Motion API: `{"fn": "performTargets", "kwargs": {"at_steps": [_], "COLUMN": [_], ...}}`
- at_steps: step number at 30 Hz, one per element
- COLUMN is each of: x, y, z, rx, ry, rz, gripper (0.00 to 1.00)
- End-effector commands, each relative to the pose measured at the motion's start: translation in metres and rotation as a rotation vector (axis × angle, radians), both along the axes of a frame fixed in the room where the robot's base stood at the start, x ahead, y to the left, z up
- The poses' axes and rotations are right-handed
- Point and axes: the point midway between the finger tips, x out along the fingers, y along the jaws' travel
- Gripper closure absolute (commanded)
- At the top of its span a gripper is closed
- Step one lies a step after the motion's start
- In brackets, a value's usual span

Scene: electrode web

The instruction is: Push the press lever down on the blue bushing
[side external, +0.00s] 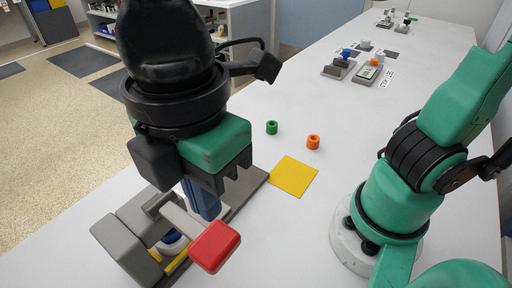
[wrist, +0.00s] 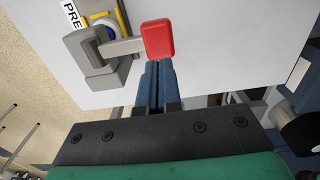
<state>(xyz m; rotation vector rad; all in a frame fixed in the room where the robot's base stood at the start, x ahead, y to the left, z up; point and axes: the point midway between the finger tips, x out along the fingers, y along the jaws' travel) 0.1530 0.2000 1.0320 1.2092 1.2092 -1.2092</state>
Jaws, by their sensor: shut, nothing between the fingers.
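The press (side external: 128,246) is a grey block fixture at the lower left of the side view. Its lever (side external: 184,220) is a light grey bar ending in a red handle (side external: 215,246). The blue bushing (side external: 173,242) sits beneath the bar, partly hidden by it; it also shows in part in the wrist view (wrist: 104,34). My gripper (side external: 207,214) points down with its blue fingers shut and empty, close by the bar and red handle. In the wrist view the fingertips (wrist: 157,66) appear just below the red handle (wrist: 158,39); I cannot tell whether they touch.
Small fixtures (side external: 355,67) stand farther back.

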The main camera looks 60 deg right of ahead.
Motion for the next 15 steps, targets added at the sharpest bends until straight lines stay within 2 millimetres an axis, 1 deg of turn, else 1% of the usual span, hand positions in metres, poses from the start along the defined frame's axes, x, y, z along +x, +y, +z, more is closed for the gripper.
{"fn": "performTargets", "kwargs": {"at_steps": [1, 6, 10, 15], "x": [0.000, 0.000, 0.000, 0.000], "y": [0.000, 0.000, 0.000, 0.000], "z": [-0.010, -0.036, -0.049, -0.056], "rx": [0.000, 0.000, 0.000, 0.001], "ry": [0.000, 0.000, -0.001, -0.001], "rz": [0.000, 0.000, 0.000, 0.000], "gripper": [1.00, 1.00, 1.00, 1.00]}}
